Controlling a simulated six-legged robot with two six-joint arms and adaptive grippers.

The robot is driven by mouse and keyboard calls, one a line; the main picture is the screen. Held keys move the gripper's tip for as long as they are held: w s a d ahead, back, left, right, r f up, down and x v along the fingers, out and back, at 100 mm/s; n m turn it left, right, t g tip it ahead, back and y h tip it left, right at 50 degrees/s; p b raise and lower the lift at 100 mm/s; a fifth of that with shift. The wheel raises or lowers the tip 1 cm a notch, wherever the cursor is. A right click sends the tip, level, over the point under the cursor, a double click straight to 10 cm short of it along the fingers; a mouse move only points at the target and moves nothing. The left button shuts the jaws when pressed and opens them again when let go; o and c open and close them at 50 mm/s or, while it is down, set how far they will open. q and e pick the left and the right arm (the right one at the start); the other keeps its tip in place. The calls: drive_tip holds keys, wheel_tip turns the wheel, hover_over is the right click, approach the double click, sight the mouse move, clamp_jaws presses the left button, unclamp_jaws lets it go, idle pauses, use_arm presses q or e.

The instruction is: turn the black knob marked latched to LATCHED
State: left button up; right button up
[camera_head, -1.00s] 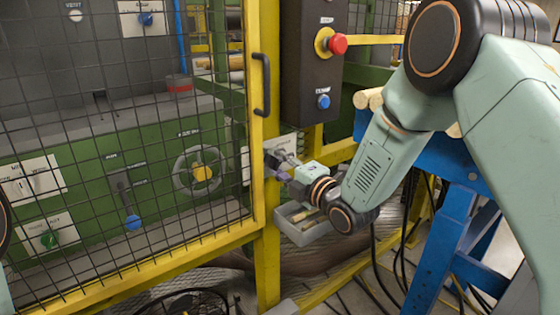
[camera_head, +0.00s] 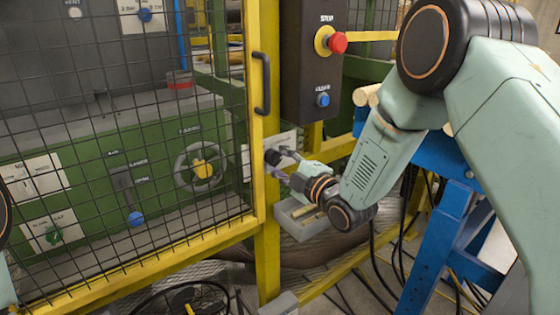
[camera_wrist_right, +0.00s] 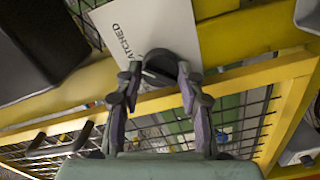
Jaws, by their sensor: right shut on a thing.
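The black knob (camera_head: 272,157) sits on a white plate (camera_head: 284,141) on the yellow post, right of the mesh guard. In the right wrist view the knob (camera_wrist_right: 160,66) is between my fingertips, below a white plate (camera_wrist_right: 146,28) with lettering ending in "ATCHED". My right gripper (camera_head: 278,163) is shut on the knob, one finger on each side; it also shows in the right wrist view (camera_wrist_right: 159,88). The fingers partly hide the knob, and I cannot read which way it points. My left gripper is not in view.
A black door handle (camera_head: 262,84) is above the knob on the yellow frame. A dark control box with a red stop button (camera_head: 338,43) and a blue button (camera_head: 323,100) hangs above right. A grey tray (camera_head: 305,228) is just below my right wrist. Mesh covers the left side.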

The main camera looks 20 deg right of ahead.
drive_tip(key=o, duration=0.9)
drive_tip(key=shift+s, duration=0.1)
drive_tip(key=shift+v, duration=5.9)
